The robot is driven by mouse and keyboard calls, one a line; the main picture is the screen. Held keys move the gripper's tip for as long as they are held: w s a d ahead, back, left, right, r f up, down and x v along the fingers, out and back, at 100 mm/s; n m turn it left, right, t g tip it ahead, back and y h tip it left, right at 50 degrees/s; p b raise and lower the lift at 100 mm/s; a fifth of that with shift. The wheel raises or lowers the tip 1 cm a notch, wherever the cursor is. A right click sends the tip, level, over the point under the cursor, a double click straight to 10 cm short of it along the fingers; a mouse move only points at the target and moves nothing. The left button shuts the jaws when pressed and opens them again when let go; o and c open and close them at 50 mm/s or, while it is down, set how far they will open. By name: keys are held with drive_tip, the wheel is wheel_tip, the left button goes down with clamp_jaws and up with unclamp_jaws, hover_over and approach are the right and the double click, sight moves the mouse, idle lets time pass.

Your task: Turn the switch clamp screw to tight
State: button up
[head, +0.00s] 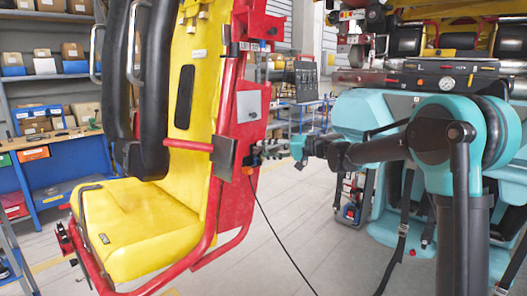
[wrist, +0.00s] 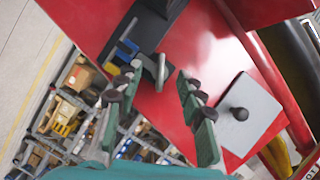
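In the wrist view a small grey metal piece (wrist: 160,72), which looks like the clamp screw's handle, stands out from a dark bracket on the red panel (wrist: 205,55). Blue and yellow parts (wrist: 125,52) sit just left of it. My gripper (wrist: 156,84) is open and empty, its fingertips either side of the metal piece in the picture; I cannot tell whether they touch it. In the head view my gripper (head: 296,149) is just right of the small switch clamp (head: 264,154) on the red seat frame. The screw itself is too small there to make out.
A grey plate with a black knob (wrist: 238,113) is on the red panel right of my gripper. A black cable (head: 278,238) hangs from the clamp area to the floor. The yellow seat (head: 150,232) is at left, shelves with boxes behind.

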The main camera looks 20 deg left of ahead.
drive_tip(key=d+r, duration=0.1)
drive_tip(key=d, duration=0.9)
drive_tip(key=shift+s+d+r, duration=0.2)
drive_tip(key=shift+r, duration=0.15)
